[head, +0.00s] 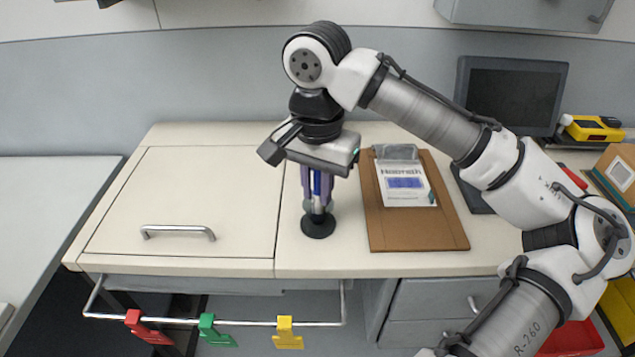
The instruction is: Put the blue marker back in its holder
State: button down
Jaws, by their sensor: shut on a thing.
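The blue marker (317,183) is upright between the fingers of my gripper (317,195), which is shut on it and points straight down. Directly below is a small holder with a round black base (318,226) on the counter. The marker's lower end is at the top of the holder. My fingers hide part of both, so I cannot tell how deep the marker sits.
A brown clipboard (425,228) with a paper lies to the right of the holder. A dark monitor (510,92) and a yellow device (592,128) stand at the back right. A metal handle (178,232) is on the left counter panel. Coloured clips hang on the front rail (245,323).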

jog(key=shift+f, duration=0.2)
jog(key=c, duration=1.3)
grip_release()
jog(key=shift+o, duration=0.2)
jog(key=shift+r, duration=0.1)
